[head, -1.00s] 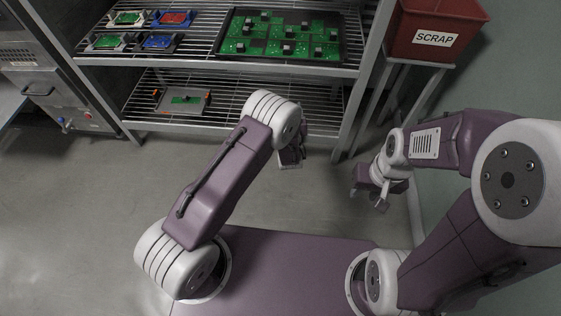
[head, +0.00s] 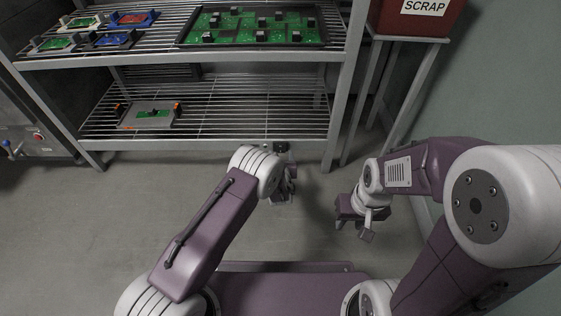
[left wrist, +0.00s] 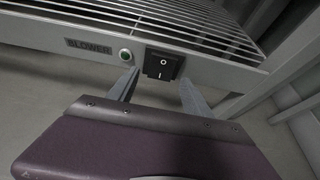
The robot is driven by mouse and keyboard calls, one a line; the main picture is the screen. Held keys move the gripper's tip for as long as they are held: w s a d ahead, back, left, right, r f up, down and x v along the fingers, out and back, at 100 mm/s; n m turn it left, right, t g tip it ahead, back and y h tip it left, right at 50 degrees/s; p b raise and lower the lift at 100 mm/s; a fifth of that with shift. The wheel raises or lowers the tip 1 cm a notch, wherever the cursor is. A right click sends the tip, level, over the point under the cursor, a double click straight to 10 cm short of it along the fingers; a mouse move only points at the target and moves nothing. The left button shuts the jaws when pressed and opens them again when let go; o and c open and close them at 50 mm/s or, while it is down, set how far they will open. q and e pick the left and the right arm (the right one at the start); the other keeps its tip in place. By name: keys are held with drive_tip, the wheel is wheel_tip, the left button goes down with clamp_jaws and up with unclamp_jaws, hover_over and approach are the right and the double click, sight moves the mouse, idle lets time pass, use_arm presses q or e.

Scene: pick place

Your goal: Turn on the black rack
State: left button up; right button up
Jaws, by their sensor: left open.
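A wire rack with grey metal rails (head: 230,143) stands ahead of me; it looks grey rather than black. In the left wrist view its front rail (left wrist: 215,75) carries a black rocker switch (left wrist: 163,64) marked O at the top and I below. I cannot tell which way the rocker is pressed. A small green round light or button (left wrist: 125,55) and a "BLOWER" label (left wrist: 88,46) are left of it. My left gripper (head: 283,190) is open and empty, its fingers spread just below either side of the switch (left wrist: 158,78). My right gripper (head: 354,229) looks open and empty, above the floor.
The upper shelf holds a large tray of green boards (head: 312,42) and several small board fixtures (head: 110,40). One grey fixture (head: 148,118) lies on the lower shelf. A red SCRAP bin (head: 425,22) stands at the right on a frame. The floor before the rack is clear.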

use_arm(q)
drive_tip(key=shift+w+f, duration=0.2)
drive_tip(key=shift+w, duration=0.15)
drive_tip(key=shift+w+r, duration=0.1)
drive_tip(key=shift+w, duration=0.05)
clamp_jaws()
drive_tip(key=shift+f+t, duration=0.4)
drive_tip(key=shift+t, duration=1.1)
use_arm(e)
drive_tip(key=shift+f, duration=0.4)
use_arm(q)
unclamp_jaws()
